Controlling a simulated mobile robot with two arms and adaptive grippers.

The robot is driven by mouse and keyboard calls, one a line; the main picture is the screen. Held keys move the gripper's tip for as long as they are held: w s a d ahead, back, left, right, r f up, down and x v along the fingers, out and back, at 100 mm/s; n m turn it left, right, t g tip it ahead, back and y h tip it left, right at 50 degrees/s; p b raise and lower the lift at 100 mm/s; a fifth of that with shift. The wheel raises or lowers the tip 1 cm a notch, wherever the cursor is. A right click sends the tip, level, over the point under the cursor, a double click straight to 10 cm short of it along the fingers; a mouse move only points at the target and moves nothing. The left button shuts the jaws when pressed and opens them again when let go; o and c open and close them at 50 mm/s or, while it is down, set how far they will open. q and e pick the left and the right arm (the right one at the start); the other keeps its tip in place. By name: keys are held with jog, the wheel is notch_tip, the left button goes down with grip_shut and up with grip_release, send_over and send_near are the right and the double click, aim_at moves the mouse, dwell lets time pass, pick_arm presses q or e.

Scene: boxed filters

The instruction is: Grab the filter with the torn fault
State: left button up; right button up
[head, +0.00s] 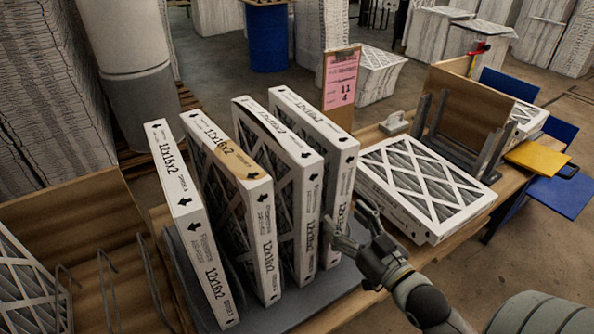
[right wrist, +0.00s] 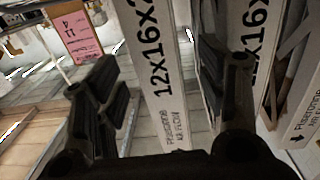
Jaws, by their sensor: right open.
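Several white-framed 12x16x2 filters stand upright in a row on a grey base. The second from the left (head: 232,205) has a brown stain on its top edge. My right gripper (head: 352,232) is open at the front edge of the rightmost filter. In the right wrist view its fingers (right wrist: 168,100) appear on either side of that filter's edge (right wrist: 155,60); contact is unclear. My left gripper is out of view.
Another filter (head: 425,180) lies flat on the table to the right. Behind it are a grey slotted rack (head: 455,150) and a yellow plate (head: 538,157). A pink sign (head: 341,85) stands behind the row. A wooden bin with wire dividers (head: 105,235) is at left.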

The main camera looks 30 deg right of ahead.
aim_at(341, 214)
jog(key=shift+w+r, duration=0.2)
jog(key=shift+w, duration=0.15)
jog(key=w+p, duration=0.1)
jog(key=w, duration=0.2)
jog(key=shift+w, duration=0.4)
jog(key=shift+w+r+p, duration=0.2)
jog(key=shift+w+p, duration=0.35)
jog(key=shift+w, duration=0.2)
jog(key=w+p, duration=0.1)
jog(key=w, duration=0.2)
jog(key=shift+w+f, duration=0.1)
jog(key=shift+f, duration=0.1)
jog(key=shift+w, duration=0.25)
jog(key=shift+a, duration=0.1)
jog(key=c, duration=1.1)
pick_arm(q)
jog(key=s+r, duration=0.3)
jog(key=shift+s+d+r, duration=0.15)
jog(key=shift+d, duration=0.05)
pick_arm(e)
jog(key=shift+c, duration=0.6)
